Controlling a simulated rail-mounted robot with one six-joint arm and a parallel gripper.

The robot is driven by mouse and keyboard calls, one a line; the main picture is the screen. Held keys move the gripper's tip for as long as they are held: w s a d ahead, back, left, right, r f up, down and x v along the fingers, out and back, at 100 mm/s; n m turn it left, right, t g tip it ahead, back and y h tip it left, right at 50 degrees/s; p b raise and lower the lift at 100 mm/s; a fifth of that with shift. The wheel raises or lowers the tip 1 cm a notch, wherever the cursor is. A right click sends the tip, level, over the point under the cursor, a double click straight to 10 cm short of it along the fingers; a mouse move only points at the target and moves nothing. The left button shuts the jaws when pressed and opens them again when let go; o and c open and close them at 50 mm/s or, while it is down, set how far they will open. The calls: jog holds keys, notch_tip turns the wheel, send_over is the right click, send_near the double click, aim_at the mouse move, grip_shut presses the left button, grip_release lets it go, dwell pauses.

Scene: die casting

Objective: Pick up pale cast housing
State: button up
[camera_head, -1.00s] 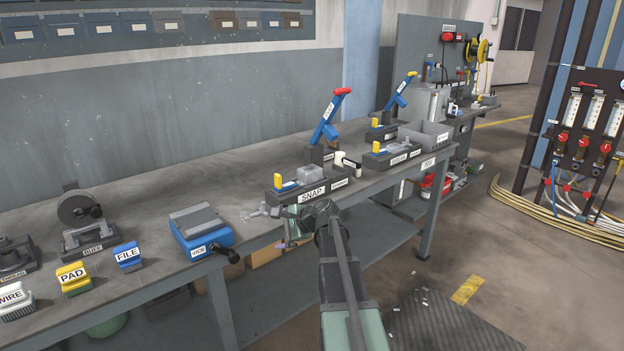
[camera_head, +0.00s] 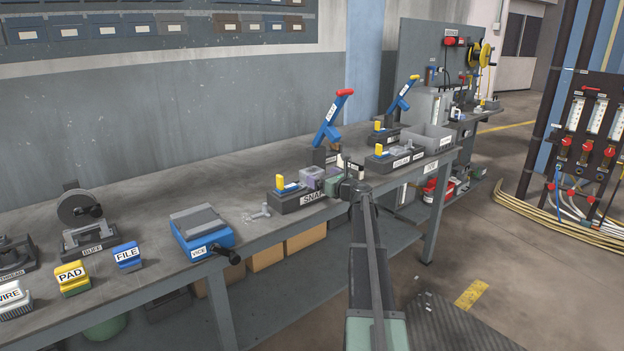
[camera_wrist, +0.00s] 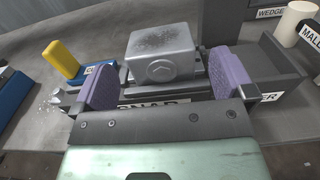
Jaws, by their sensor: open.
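The pale cast housing (camera_wrist: 163,42) is a light grey block with speckled dark marks on top and a chevron on its front face. It sits on the dark SNAP fixture (camera_head: 287,202) on the bench. In the head view it is partly hidden by my gripper. My gripper (camera_wrist: 165,86) is open, its two purple pads to the left and right of the housing's near side. The housing lies between and slightly beyond the pads; I cannot tell whether they touch it.
A yellow-handled blue clamp (camera_wrist: 62,60) stands left of the housing. A pale cylinder (camera_wrist: 296,22) stands at the far right. A blue toggle lever (camera_head: 332,120) rises behind the fixture. A small grey casting (camera_head: 262,211) and a blue vice (camera_head: 205,238) lie to the left.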

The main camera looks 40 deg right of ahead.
aim_at(317, 174)
jog(key=w, duration=0.5)
jog(key=shift+w+a, duration=0.1)
jog(key=shift+w, duration=0.05)
jog(key=c, duration=1.1)
notch_tip(317, 174, up, 20)
jog(key=p, duration=2)
jog(key=shift+f, duration=0.1)
